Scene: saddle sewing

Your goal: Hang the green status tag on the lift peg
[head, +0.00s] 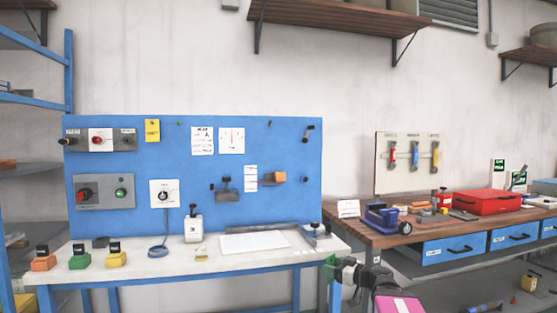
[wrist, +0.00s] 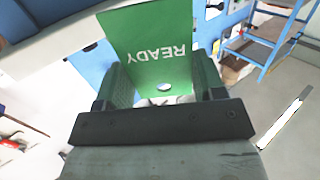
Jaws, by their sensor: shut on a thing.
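The green status tag (wrist: 150,40) fills the middle of the wrist view, with the word READY upside down and a round hole near my fingers. My gripper (wrist: 160,84) is shut on it, one finger on each side. In the head view the tag (head: 330,262) is a small green patch by my gripper (head: 337,268), low in front of the white table's right end. It is apart from the blue board (head: 230,165). Small pegs show on the board's top edge (head: 178,124) and right side (head: 305,180); I cannot tell which is the lift peg.
A yellow tag (head: 152,130) hangs at the board's upper left. The white table (head: 190,262) carries colored blocks, a white bottle (head: 193,225) and a clamp (head: 317,231). A wooden bench (head: 400,238) with a blue tool and red case (head: 487,202) stands to the right.

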